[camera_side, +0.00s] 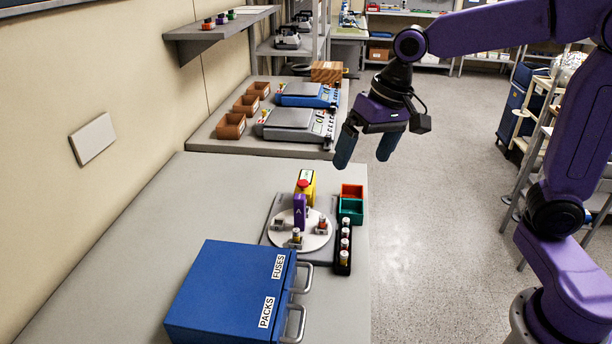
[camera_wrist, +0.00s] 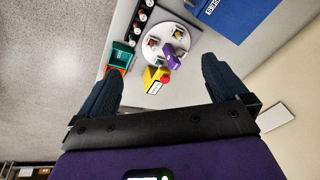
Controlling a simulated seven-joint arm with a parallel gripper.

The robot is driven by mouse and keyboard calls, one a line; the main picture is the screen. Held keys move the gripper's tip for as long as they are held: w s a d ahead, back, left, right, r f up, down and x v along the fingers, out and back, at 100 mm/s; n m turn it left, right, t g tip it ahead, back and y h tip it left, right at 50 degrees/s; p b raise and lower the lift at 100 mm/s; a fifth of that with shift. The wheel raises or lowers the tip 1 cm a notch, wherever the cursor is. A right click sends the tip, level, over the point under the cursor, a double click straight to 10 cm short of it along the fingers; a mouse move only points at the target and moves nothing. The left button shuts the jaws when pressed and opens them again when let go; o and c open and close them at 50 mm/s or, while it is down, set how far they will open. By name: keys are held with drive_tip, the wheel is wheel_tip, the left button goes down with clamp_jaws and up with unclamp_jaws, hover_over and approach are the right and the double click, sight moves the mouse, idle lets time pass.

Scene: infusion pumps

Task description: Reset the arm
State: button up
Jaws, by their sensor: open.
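My gripper (camera_side: 366,150) is open and empty in the side view, held high above the far right edge of the grey table (camera_side: 210,190). Its two dark fingers are spread apart and point down. The gripper (camera_wrist: 163,92) also shows in the wrist view, with nothing between its fingers. My purple arm reaches in from the right and touches nothing on the table.
A white turntable (camera_side: 290,242) carries a purple piece (camera_side: 300,212). A yellow box with a red button (camera_side: 309,181), red bin (camera_side: 352,190), green bin (camera_side: 350,211) and vial rack (camera_side: 343,262) stand around it. A blue cabinet (camera_side: 225,285) is nearer.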

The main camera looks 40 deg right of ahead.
drive_tip(key=w+d+r+m+t, duration=0.1)
drive_tip(key=w+d+r+m, duration=0.1)
drive_tip(key=w+d+m, duration=0.3)
drive_tip(key=w+d+r+m+t, duration=0.1)
drive_tip(key=w+r+m, duration=0.2)
drive_tip(key=w, duration=0.5)
drive_tip(key=d+x, duration=0.1)
drive_tip(key=x, duration=0.8)
drive_tip(key=shift+w+f, duration=0.15)
drive_tip(key=shift+f, duration=0.3)
drive_tip(key=shift+a, duration=0.1)
drive_tip(key=a+v, duration=0.1)
drive_tip(key=v, duration=0.8)
drive_tip(key=s+a+f+n+g, duration=0.1)
drive_tip(key=s+a+f+n, duration=0.3)
drive_tip(key=s, duration=0.5)
drive_tip(key=s+a+f+n+g, duration=0.2)
drive_tip(key=s+n, duration=0.5)
drive_tip(key=s, duration=0.2)
drive_tip(key=s+d+f+n, duration=0.1)
drive_tip(key=s+f+n, duration=0.1)
drive_tip(key=s, duration=0.4)
drive_tip(key=s+d+f+n, duration=0.2)
drive_tip(key=s+n, duration=0.3)
drive_tip(key=s, duration=0.1)
drive_tip(key=s+d+f+n+g+h, duration=0.1)
drive_tip(key=s+f+n, duration=0.2)
drive_tip(key=s, duration=0.3)
drive_tip(key=shift+d+n, duration=0.2)
drive_tip(key=shift+n, duration=0.2)
